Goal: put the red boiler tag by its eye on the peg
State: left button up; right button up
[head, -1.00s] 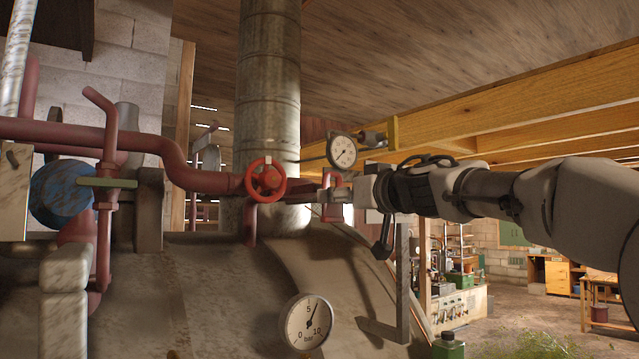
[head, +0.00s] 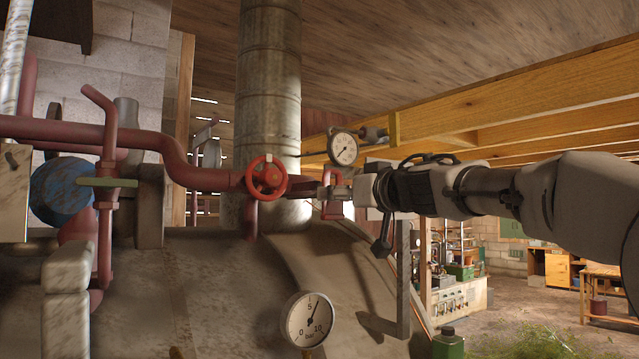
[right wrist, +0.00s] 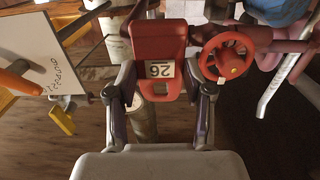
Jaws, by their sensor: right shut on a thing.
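The red boiler tag (right wrist: 173,42) is a flat plate with a pale "26" label, held between the two fingers of my right gripper (right wrist: 160,88) in the right wrist view. In the head view the tag (head: 331,181) is small, beside the boiler's red handwheel and partly covered by the fingers. My right gripper (head: 338,193) reaches in from the right and is shut on it. I cannot pick out the peg with certainty. My left gripper is not in view.
The red handwheel (head: 266,178) and red pipe (head: 200,177) lie close left of the tag. A small gauge (head: 343,149) is just above, and a larger one (head: 309,320) sits below on the boiler. A grey upright bar (head: 403,280) stands under my right wrist.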

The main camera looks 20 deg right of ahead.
jog(key=shift+w+a, duration=0.15)
jog(key=shift+w, duration=0.25)
jog(key=shift+w+a, duration=0.1)
jog(key=shift+w, duration=0.15)
jog(key=shift+x, duration=0.95)
dwell(1.6)
jog(key=shift+w+a+f, duration=0.1)
jog(key=shift+w+f, duration=0.25)
jog(key=shift+w, duration=0.05)
dwell(0.7)
jog(key=shift+f, duration=0.15)
dwell(0.5)
jog(key=o, duration=1.1)
jog(key=shift+s, duration=0.1)
